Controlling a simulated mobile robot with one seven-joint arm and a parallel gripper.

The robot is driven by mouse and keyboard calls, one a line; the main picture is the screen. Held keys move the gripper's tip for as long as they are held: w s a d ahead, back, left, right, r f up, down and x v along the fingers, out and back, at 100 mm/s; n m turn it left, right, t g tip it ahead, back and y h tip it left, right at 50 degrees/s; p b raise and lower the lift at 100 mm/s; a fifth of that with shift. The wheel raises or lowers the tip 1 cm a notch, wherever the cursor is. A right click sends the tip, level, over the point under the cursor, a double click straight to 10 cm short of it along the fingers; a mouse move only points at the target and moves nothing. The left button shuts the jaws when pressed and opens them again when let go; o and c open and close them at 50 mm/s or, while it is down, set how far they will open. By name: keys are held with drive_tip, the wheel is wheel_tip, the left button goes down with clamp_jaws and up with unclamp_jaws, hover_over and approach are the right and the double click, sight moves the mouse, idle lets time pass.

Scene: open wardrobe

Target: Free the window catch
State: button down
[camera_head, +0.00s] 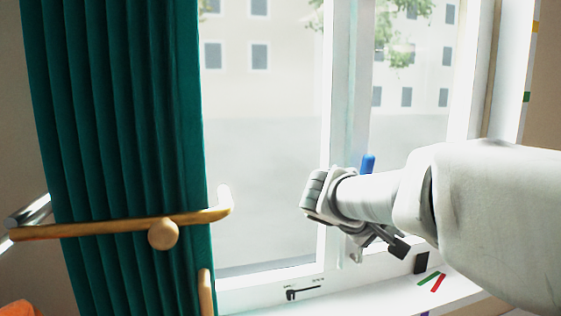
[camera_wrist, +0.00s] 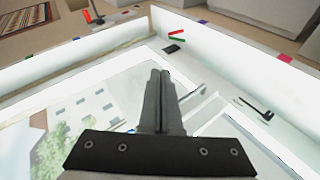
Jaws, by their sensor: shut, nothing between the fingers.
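The white window (camera_head: 337,100) fills the middle of the head view, its glass looking out on a pale building. A small blue upright piece (camera_head: 367,164) shows on its frame just behind my wrist; I cannot tell whether it is part of the catch. My gripper (camera_wrist: 160,72) is shut and empty, its two fingers together in front of the window frame in the wrist view. A grey bar (camera_wrist: 192,97) lies just right of the fingers there, possibly the catch; contact cannot be told. In the head view, my forearm and wrist hide part of the frame.
A green curtain (camera_head: 130,120) hangs at the left, with a wooden bar (camera_head: 120,226) and knob across it. The white sill (camera_head: 380,298) carries a black block (camera_head: 421,262), red and green strips (camera_head: 438,282) and a black hook shape (camera_head: 304,292). Open space lies before the left pane.

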drive_tip(key=w+a+r+n+t+h, duration=0.1)
drive_tip(key=w+a+r+t+h, duration=0.15)
drive_tip(key=w, duration=0.45)
drive_tip(key=n+t+h, duration=0.2)
drive_tip(key=n+t, duration=0.1)
drive_tip(key=t, duration=0.1)
approach(356, 159)
drive_tip(key=x, duration=0.2)
drive_tip(key=p+x, duration=0.1)
drive_tip(key=x, duration=0.1)
drive_tip(key=s+r+p+x, duration=0.1)
drive_tip(key=x, duration=0.2)
drive_tip(key=shift+w+d+r, duration=0.1)
drive_tip(key=shift+d, duration=0.35)
drive_tip(key=shift+b, duration=0.5)
drive_tip(key=shift+f+h+b, duration=0.25)
drive_tip(key=shift+b, duration=0.25)
drive_tip(key=shift+s+r+m, duration=0.15)
drive_tip(key=shift+s+m, duration=0.1)
drive_tip(key=shift+m, duration=0.05)
